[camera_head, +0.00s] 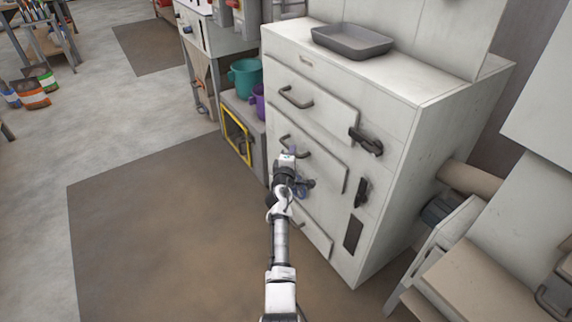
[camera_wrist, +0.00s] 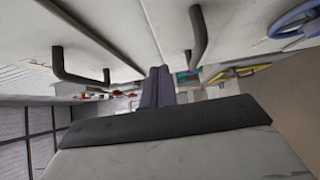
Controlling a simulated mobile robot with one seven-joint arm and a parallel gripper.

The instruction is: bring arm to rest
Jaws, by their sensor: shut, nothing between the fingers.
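My arm reaches forward from the bottom of the head view, with my gripper (camera_head: 292,152) in front of the white cabinet (camera_head: 392,185). In the wrist view my gripper (camera_wrist: 158,84) has its two dark fingers together with nothing between them. The cabinet's dark bar handles show close by in the wrist view, one handle (camera_wrist: 60,62) at left and another handle (camera_wrist: 198,40) right of the fingers. I cannot tell whether my gripper touches the cabinet. My wrist partly hides the middle panel and its handle (camera_head: 297,146).
A grey tray (camera_head: 352,41) lies on the cabinet top. A teal bucket (camera_head: 245,77) and a purple bucket (camera_head: 259,100) stand to the left, above a yellow-framed box (camera_head: 237,135). A beige box (camera_head: 488,285) is at right. The brown floor mat (camera_head: 150,220) is clear at left.

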